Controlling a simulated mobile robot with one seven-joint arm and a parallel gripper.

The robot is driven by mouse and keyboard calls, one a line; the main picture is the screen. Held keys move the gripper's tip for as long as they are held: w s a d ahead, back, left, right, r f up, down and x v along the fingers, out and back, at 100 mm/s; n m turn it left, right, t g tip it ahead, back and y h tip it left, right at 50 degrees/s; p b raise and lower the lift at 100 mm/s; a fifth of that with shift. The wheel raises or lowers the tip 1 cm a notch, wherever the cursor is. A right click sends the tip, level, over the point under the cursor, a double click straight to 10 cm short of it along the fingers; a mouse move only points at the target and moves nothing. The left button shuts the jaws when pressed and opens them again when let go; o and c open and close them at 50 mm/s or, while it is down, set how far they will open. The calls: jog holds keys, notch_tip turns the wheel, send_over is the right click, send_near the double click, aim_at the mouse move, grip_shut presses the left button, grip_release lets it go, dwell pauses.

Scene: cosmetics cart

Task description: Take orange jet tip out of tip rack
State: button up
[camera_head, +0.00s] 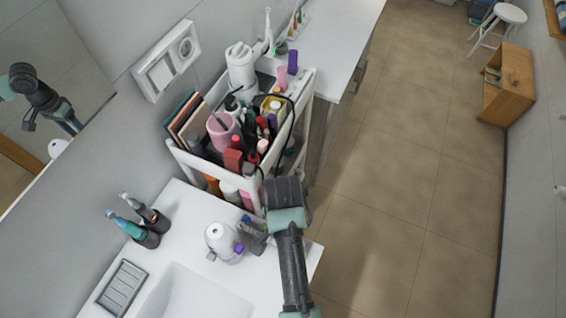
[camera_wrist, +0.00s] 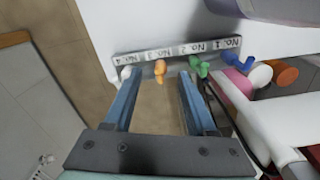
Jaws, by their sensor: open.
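The tip rack (camera_wrist: 140,57) is a grey strip with number labels in the wrist view, on a white counter's edge. The orange jet tip (camera_wrist: 160,68) sits at the No. 3 place. A white tip (camera_wrist: 125,73) is at No. 4, a green tip (camera_wrist: 198,66) at No. 2 and a blue tip (camera_wrist: 237,62) at No. 1. My gripper (camera_wrist: 160,77) is open, with its blue-grey fingers on either side of the orange tip in the picture. Contact cannot be told. In the head view, my gripper (camera_head: 285,193) partly hides the rack.
A white cart (camera_head: 300,92) crowded with cosmetics stands just beyond my gripper. A white device (camera_head: 223,243) stands on the counter (camera_head: 178,200) beside the rack.

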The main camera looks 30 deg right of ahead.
jog(key=shift+f, duration=1.4)
grip_shut()
